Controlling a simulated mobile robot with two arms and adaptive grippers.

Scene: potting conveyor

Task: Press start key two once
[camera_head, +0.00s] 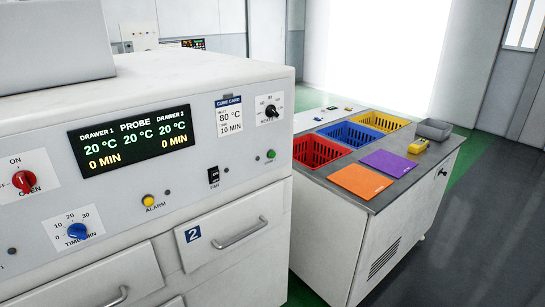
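A white oven-like machine (150,85) fills the left half of the head view. On its sloped front panel, a green button (271,155) sits at the right end, above the drawer marked 2 (225,233). The small lettering by this button is too small to read for sure. Nothing touches the button. The display (131,139) reads 20 °C for drawer 1, probe and drawer 2, and 0 MIN for both drawers. Neither of my grippers shows in this view.
The panel also has a red knob (24,181), blue timer knob (77,231), yellow alarm button (148,201), black fan switch (213,177) and black knob (271,111). A bench (425,165) at right holds red, blue and yellow baskets. Open floor (470,240) lies right.

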